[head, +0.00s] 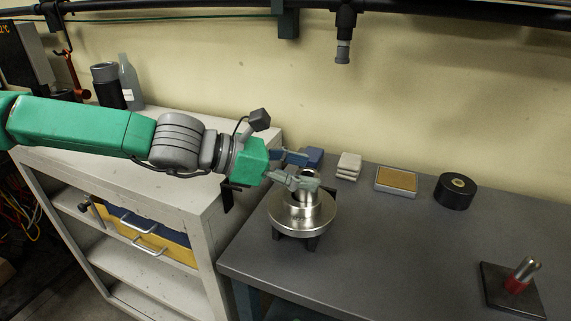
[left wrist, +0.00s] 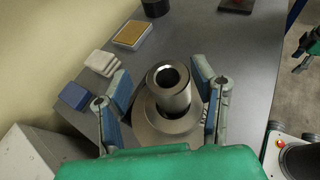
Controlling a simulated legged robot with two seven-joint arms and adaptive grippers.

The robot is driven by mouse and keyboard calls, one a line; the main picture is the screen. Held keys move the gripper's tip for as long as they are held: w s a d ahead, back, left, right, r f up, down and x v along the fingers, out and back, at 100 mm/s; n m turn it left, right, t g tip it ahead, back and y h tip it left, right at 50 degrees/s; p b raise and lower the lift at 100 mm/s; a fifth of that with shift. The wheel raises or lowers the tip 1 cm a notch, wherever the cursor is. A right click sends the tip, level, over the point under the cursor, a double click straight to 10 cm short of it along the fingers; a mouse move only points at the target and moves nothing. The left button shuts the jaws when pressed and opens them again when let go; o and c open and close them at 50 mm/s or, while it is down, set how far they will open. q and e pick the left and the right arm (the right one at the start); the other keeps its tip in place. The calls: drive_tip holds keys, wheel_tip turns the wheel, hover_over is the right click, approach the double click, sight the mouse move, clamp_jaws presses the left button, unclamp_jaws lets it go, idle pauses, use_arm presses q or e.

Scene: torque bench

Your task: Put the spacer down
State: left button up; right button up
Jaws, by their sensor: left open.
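A bare steel cylinder (left wrist: 168,88) with a round bore, which looks like the spacer, stands upright on a round steel flange (head: 302,214). The flange rests on a dark stand on the grey bench. My left gripper (head: 297,170) is open. In the left wrist view its two fingers (left wrist: 160,100) stand on either side of the cylinder, with gaps showing. In the head view the fingers partly hide the cylinder's top. A green part at the right edge of the left wrist view may be my right gripper (left wrist: 308,50); its jaws are not clear.
Behind the flange lie a blue block (head: 313,156), pale stacked pads (head: 349,166), a tan-topped box (head: 396,181) and a black roll (head: 456,191). A black plate (head: 497,290) with a red-and-silver post stands at right. The bench between is clear.

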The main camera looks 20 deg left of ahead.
use_arm(q)
drive_tip(key=p+v, duration=0.9)
drive_tip(key=v, duration=0.2)
drive_tip(key=shift+s+r, duration=0.2)
drive_tip(key=shift+r, duration=0.1)
